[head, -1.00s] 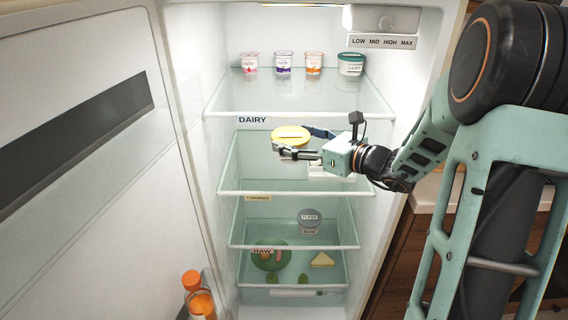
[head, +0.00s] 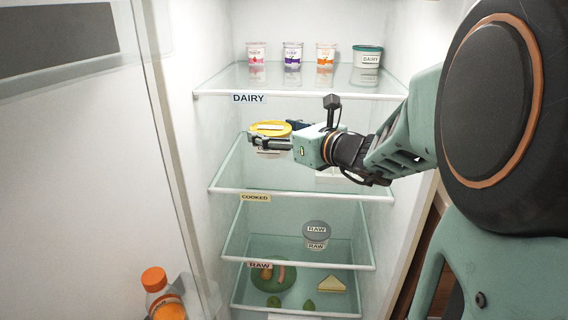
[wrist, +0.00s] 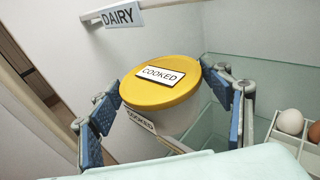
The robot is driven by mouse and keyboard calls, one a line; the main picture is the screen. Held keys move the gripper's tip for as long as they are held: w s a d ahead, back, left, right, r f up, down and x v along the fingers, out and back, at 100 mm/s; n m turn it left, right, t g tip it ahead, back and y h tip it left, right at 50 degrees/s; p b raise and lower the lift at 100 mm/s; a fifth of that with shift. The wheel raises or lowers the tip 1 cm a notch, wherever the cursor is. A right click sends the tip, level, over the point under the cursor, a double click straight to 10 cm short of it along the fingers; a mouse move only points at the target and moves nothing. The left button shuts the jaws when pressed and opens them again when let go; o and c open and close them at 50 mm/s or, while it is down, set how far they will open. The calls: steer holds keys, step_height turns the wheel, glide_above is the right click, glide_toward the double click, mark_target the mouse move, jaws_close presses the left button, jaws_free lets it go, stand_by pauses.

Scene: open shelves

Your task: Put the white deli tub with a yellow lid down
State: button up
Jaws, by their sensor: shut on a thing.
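The white deli tub with a yellow lid (head: 270,128) is in my gripper (head: 274,136), in the gap between the top shelf and the shelf marked COOKED (head: 290,193). In the wrist view the tub (wrist: 180,118) has COOKED labels on its lid and side. It looks upright. My gripper (wrist: 166,100) is shut on it, with a blue-padded finger on either side. The tub's base is partly hidden, so I cannot tell whether it touches the shelf.
Brown and white eggs in a holder (wrist: 290,122) are at the right of the tub. The DAIRY shelf (head: 310,95) above holds several cups. A grey-lidded RAW tub (head: 317,228) stands lower. The open door with an orange-capped bottle (head: 155,280) is left. The COOKED shelf's left part looks clear.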

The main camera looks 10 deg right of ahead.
steer(key=w+f+b, duration=0.1)
steer(key=w+f, duration=0.2)
steer(key=w, duration=0.1)
steer(key=w+d+f+b, duration=0.1)
steer(key=w+f, duration=0.2)
steer(key=w, duration=0.2)
steer(key=w+f+b, duration=0.1)
steer(key=w+f, duration=0.2)
steer(key=w, duration=0.1)
steer(key=shift+w+d+f+b, duration=0.15)
steer(key=shift+w+d+b, duration=0.05)
steer(key=shift+b, duration=0.15)
steer(key=shift+w+f+b, duration=0.15)
steer(key=shift+f+b, duration=0.15)
steer(key=shift+f, duration=0.6)
steer(key=shift+w+f+b, duration=0.1)
steer(key=shift+f+b, duration=0.2)
steer(key=shift+f, duration=0.6)
steer(key=shift+f, duration=0.1)
steer(key=shift+f, duration=0.15)
steer(key=o, duration=1.4)
